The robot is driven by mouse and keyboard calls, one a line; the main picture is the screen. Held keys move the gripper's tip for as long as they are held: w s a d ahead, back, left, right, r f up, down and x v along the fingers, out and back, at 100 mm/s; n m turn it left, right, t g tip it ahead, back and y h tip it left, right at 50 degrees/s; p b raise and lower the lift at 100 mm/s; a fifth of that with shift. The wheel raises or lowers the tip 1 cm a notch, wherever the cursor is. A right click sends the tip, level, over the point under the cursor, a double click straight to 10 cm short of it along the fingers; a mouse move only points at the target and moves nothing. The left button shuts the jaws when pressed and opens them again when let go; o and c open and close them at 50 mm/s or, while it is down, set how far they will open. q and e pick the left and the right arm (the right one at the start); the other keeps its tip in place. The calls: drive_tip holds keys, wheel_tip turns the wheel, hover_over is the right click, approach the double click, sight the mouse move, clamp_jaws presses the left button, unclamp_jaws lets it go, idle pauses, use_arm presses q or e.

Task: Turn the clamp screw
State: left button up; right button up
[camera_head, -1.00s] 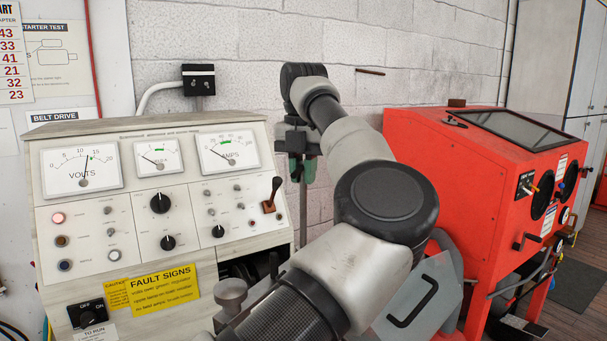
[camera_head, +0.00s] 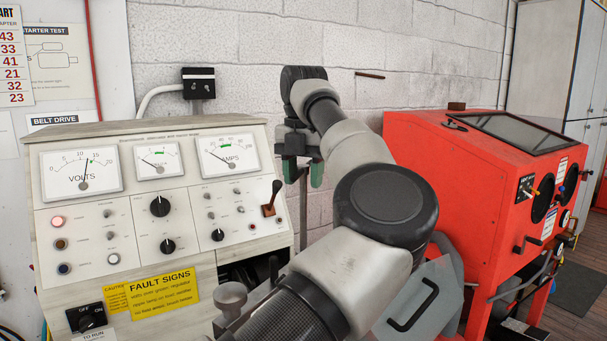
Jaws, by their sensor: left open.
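My left gripper (camera_head: 303,173) hangs fingers down in front of the white block wall, right of the test panel's upper corner. My arm hides what lies below and right of the knob. My right gripper is not in view.
A pale test panel (camera_head: 140,215) with gauges, knobs and an upright lever (camera_head: 274,193) stands at the left. A yellow fault sign (camera_head: 163,293) is on its front. A red cabinet (camera_head: 470,190) stands at the right. The wall area above the gripper is clear.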

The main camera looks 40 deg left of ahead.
use_arm(q)
wheel_tip(320, 180, up, 11)
drive_tip(key=p, duration=0.3)
drive_tip(key=shift+f, duration=0.1)
idle(0.6)
